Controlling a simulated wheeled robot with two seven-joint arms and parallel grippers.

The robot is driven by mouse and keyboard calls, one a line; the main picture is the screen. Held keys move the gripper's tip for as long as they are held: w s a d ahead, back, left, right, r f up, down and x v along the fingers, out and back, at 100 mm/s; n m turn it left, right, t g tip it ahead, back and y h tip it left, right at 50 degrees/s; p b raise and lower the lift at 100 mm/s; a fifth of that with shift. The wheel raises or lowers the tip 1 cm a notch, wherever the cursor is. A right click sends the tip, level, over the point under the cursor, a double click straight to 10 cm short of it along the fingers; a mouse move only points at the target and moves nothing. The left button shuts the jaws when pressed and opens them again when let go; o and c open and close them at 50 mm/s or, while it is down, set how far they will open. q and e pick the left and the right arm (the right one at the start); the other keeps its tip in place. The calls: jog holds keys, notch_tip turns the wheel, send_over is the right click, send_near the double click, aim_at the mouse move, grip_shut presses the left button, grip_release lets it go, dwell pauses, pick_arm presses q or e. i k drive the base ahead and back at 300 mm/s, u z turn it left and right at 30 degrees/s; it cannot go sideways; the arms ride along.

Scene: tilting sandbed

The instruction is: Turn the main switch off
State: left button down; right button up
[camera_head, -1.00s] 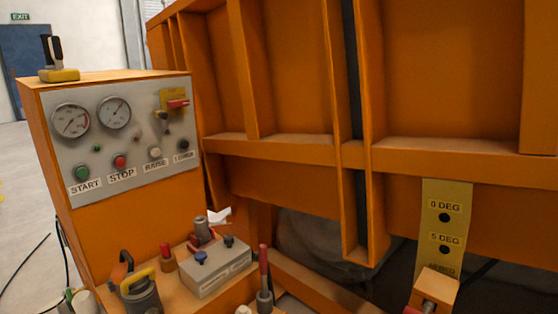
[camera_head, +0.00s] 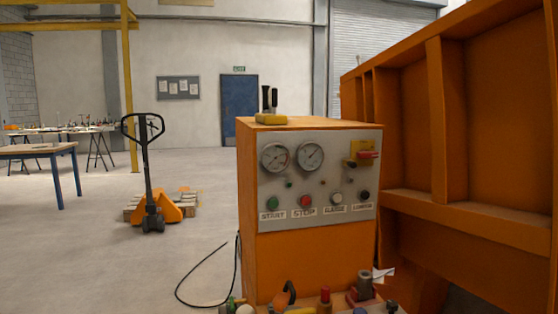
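The main switch (camera_head: 367,154) is a red handle on a yellow plate at the upper right of the grey control panel (camera_head: 320,205). Its red handle lies about level. A small brass-coloured part sits just left of and below the handle; it is too small to make out. The panel is on the front of an orange cabinet (camera_head: 300,262) and also carries two gauges and labelled buttons: START, STOP, RAISE and one more at the right. Neither of my grippers shows in the head view.
The orange ribbed sandbed frame (camera_head: 470,150) stands close on the right. A yellow-based tool (camera_head: 270,119) rests on the cabinet top. Several small items crowd the ledge below the panel. A pallet truck (camera_head: 150,190) stands behind at left. The floor left of the cabinet is mostly clear, with a black cable.

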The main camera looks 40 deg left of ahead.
aim_at(364, 155)
jog(key=z, duration=0.3)
jog(key=i, duration=0.4)
jog(key=u, duration=2)
